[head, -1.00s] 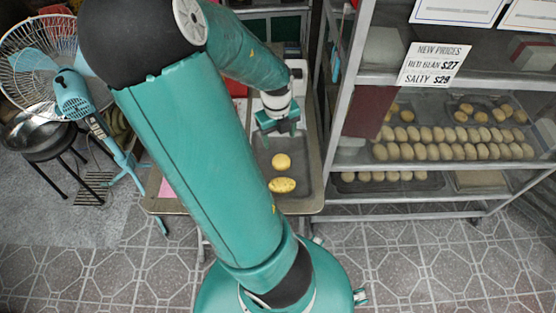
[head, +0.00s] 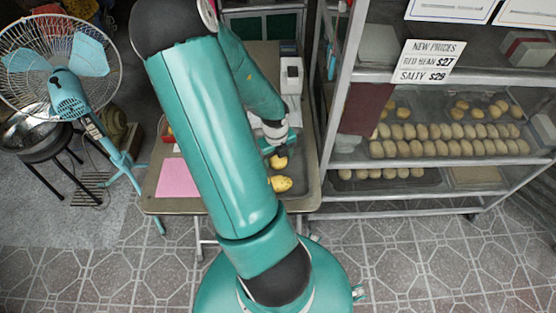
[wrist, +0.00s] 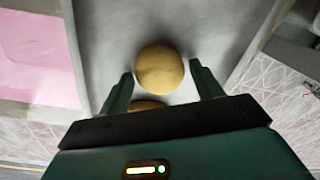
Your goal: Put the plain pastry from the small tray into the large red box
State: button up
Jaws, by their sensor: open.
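The small grey tray (head: 308,170) lies on the table right of my arm. The plain round pastry (head: 280,162) is at its middle, and it also shows between the fingers in the wrist view (wrist: 160,70). A speckled pastry (head: 281,184) lies nearer to my body; only its edge (wrist: 147,104) shows in the wrist view. My gripper (head: 277,146) is open above the tray, with one finger on each side of the plain pastry (wrist: 161,74) in the picture. Contact cannot be told. A bit of red (head: 168,134), perhaps the large red box, shows left of my arm; the rest is hidden.
A pink sheet (head: 178,178) lies on the table's left. A white device (head: 291,76) stands behind the tray. A metal rack (head: 340,100) with pastry trays stands close on the right.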

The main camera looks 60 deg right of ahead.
jog(key=shift+f, duration=0.15)
jog(key=c, duration=0.8)
jog(key=shift+o, duration=0.2)
jog(key=shift+w+r, duration=0.1)
jog(key=shift+r, duration=0.4)
notch_tip(320, 180, up, 2)
jog(key=w+a+r, duration=0.7)
jog(key=a+r, duration=0.3)
jog(key=a, duration=0.2)
